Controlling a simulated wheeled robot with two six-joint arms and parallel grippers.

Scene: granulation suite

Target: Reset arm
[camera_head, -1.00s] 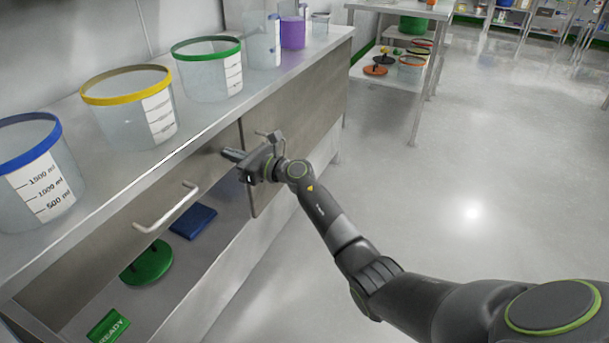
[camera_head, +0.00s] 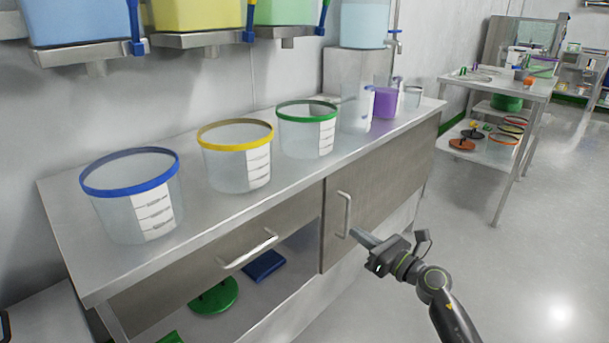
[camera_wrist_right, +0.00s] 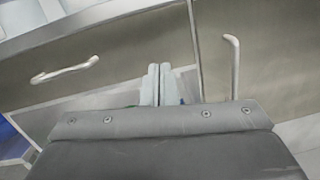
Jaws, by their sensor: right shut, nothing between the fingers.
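My right gripper (camera_head: 366,238) is in front of the steel counter's cabinet in the head view, beside the vertical handle (camera_head: 344,215) of the right-hand door panel. In the right wrist view its two fingers (camera_wrist_right: 156,84) are together with nothing between them. That view shows the horizontal handle (camera_wrist_right: 66,70) to their left and the vertical handle (camera_wrist_right: 232,66) to their right, both apart from the fingers. My left gripper is in neither view.
Clear beakers with blue (camera_head: 135,205), yellow (camera_head: 237,160) and green (camera_head: 308,132) rims stand on the counter (camera_head: 225,213). Below it, a blue item (camera_head: 264,265) and a green lid (camera_head: 214,297) lie on an open shelf. Open floor lies to the right, before a steel table (camera_head: 505,85).

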